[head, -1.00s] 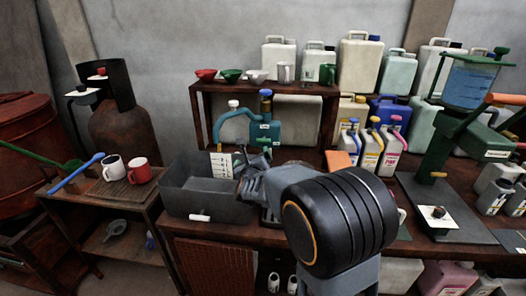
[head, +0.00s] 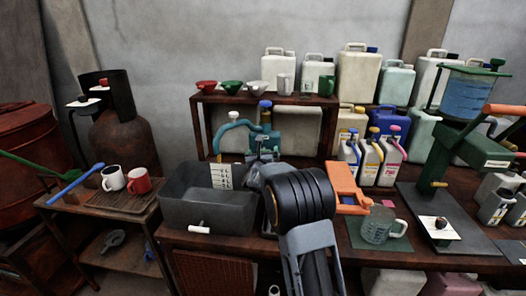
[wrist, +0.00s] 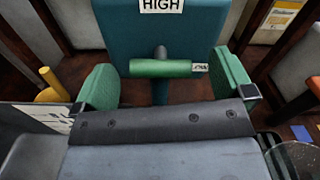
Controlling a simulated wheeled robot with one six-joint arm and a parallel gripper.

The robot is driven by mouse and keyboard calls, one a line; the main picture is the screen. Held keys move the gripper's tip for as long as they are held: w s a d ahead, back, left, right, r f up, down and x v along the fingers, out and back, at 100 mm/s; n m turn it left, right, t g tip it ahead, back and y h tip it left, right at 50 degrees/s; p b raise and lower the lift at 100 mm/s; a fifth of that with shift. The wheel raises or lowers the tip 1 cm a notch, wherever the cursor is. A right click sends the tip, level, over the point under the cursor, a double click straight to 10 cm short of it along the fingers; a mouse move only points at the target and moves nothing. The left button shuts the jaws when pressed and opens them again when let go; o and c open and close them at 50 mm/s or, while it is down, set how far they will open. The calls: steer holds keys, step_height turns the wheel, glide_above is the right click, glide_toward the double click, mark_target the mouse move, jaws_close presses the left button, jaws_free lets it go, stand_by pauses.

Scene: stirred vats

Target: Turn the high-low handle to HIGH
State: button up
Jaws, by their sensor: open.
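The high-low handle (wrist: 160,68) is a short green bar lying crosswise on a stem in front of a teal block (wrist: 110,30). A white HIGH label (wrist: 162,5) is on the block above it; a small tag at the bar's right end is too small to read surely. My gripper (wrist: 166,80) is open, with one green finger on each side of the bar and gaps at both ends. In the head view the teal pump unit (head: 264,138) stands at the table's back, and my arm hides most of the handle area.
A grey open bin (head: 190,212) stands left of my arm. An orange piece (head: 345,188) and a clear jug (head: 378,226) stand to the right. A wooden shelf (head: 200,98) with bowls and cups rises behind. Several bottles stand at the back right.

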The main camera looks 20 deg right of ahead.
steer(key=shift+x, duration=0.85)
steer(key=shift+c, duration=0.2)
steer(key=c, duration=0.8)
